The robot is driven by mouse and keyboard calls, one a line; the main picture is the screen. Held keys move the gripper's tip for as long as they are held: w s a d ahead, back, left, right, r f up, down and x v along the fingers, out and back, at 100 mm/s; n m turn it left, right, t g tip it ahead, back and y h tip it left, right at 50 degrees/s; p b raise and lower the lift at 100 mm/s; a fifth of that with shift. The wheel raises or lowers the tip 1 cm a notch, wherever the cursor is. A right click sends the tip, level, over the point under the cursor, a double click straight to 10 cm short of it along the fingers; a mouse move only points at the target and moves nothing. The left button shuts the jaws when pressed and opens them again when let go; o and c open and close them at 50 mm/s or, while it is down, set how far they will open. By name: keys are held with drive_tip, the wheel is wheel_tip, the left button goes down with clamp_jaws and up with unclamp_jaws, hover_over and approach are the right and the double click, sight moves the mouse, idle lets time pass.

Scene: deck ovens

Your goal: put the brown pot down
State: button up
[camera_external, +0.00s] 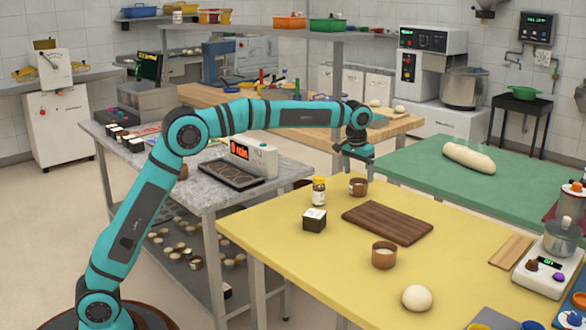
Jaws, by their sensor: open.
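A small brown pot (358,188) stands upright on the yellow table, near its back edge. My gripper (355,170) points down just above this pot, with its jaws apart. The picture is too small to tell whether a finger touches the pot's rim. A second, similar brown pot (384,256) stands nearer the front of the same table, apart from my gripper. The task does not show which of the two is meant.
A brown board (388,223) and a dough ball (417,298) lie nearer the front. A green table (440,177) adjoins behind.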

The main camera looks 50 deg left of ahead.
sight(354, 183)
wheel_tip(354, 183, up, 8)
drive_tip(key=s, duration=0.1)
drive_tip(key=shift+f, duration=0.25)
drive_tip(key=shift+s, duration=0.1)
drive_tip(key=s+a+r+t+h, duration=0.1)
drive_tip(key=s+a+r+t, duration=0.3)
drive_tip(key=s+a+r, duration=0.65)
drive_tip(key=s+a+r+t, duration=0.4)
drive_tip(key=s+a+r, duration=0.35)
drive_tip(key=s, duration=0.55)
drive_tip(key=s+a+f+t, duration=0.1)
drive_tip(key=s+a+t, duration=0.1)
drive_tip(key=s, duration=0.8)
drive_tip(key=s+a+f+t, duration=0.2)
drive_tip(key=s+a+t, duration=0.1)
drive_tip(key=s, duration=0.7)
drive_tip(key=s+a+f+t+y, duration=0.1)
drive_tip(key=s+a, duration=0.4)
drive_tip(key=s, duration=0.6)
drive_tip(key=shift+f+t, duration=0.5)
drive_tip(key=shift+t, duration=0.3)
